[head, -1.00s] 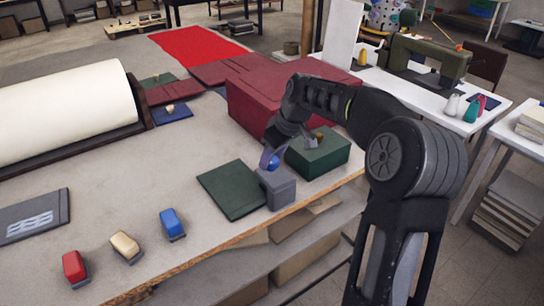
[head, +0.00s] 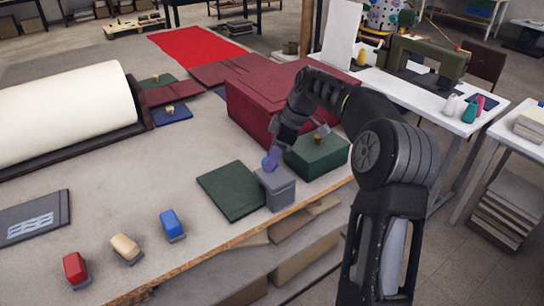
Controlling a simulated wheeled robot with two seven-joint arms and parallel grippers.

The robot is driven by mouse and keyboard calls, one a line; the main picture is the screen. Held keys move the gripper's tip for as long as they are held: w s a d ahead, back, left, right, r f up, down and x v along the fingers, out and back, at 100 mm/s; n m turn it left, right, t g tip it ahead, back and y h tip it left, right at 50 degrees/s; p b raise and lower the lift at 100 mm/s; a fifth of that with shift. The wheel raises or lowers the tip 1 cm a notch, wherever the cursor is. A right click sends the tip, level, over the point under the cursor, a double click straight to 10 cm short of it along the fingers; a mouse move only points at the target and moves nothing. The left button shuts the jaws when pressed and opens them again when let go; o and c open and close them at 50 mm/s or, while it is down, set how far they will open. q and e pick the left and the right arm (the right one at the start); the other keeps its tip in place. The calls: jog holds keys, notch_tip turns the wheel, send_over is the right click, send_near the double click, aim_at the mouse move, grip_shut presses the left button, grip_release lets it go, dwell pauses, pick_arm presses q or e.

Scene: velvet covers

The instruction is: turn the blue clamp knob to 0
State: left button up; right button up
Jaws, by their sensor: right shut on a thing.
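The blue clamp knob (head: 270,161) sits on top of a grey block (head: 276,190) near the table's right edge. My right gripper (head: 272,155) comes down on the knob from above and is shut on it. The gripper's fingers partly cover the knob, and any marks or numbers on it are too small to read. My left gripper is not in view.
A green box (head: 318,158) stands right of the grey block, and a large dark red box (head: 262,108) behind. A flat green panel (head: 232,190) lies to the left. Red (head: 75,268), cream (head: 125,246) and blue (head: 172,224) small blocks stand at front left.

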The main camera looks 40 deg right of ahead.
jog(key=o, duration=1.3)
jog(key=shift+o, duration=0.2)
jog(key=shift+r, duration=0.1)
jog(key=v, duration=0.7)
jog(key=shift+r, duration=0.3)
jog(key=shift+s+d, duration=0.1)
jog(key=shift+s, duration=0.05)
